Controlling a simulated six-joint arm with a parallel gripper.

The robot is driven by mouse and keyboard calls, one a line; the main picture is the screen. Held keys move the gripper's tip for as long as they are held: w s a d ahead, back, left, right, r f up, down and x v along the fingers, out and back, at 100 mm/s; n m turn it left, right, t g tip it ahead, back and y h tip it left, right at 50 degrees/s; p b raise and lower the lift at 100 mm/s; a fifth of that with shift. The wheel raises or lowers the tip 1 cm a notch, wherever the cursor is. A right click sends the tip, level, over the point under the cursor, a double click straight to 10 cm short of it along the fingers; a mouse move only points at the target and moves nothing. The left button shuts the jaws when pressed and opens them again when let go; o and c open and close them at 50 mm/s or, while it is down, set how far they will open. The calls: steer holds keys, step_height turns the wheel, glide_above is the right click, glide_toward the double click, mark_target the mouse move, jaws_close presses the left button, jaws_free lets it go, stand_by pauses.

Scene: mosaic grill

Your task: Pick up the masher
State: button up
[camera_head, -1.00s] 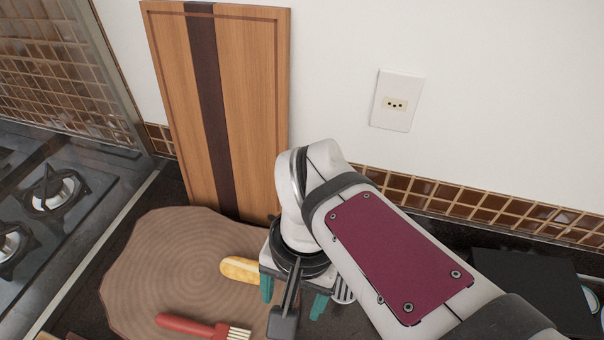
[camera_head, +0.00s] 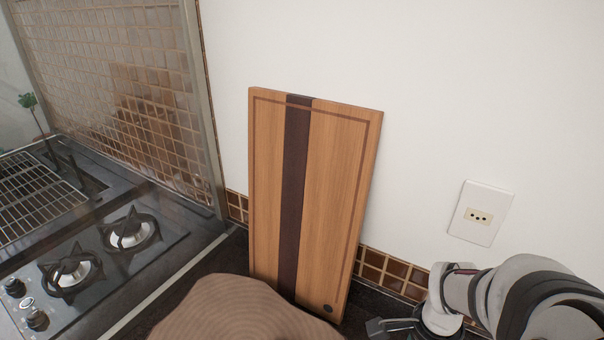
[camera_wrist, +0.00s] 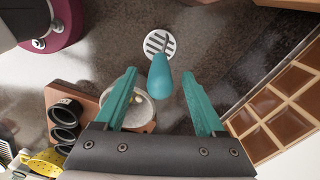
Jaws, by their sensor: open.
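The masher has a teal handle (camera_wrist: 161,78) and a pale slotted round head (camera_wrist: 158,44); it shows in the wrist view, near the centre on the dark counter. My gripper (camera_wrist: 160,73) is open, with one teal finger on each side of the handle in that picture. The handle appears between the fingers, with gaps on both sides; I cannot tell how far below them it lies.
Brown wall tiles (camera_wrist: 285,125) are at the right. The head view shows a leaning cutting board (camera_head: 340,190) and a stove (camera_head: 100,255).

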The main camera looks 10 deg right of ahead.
steer(key=shift+f, duration=0.3)
jaws_close()
steer(key=shift+r, duration=0.1)
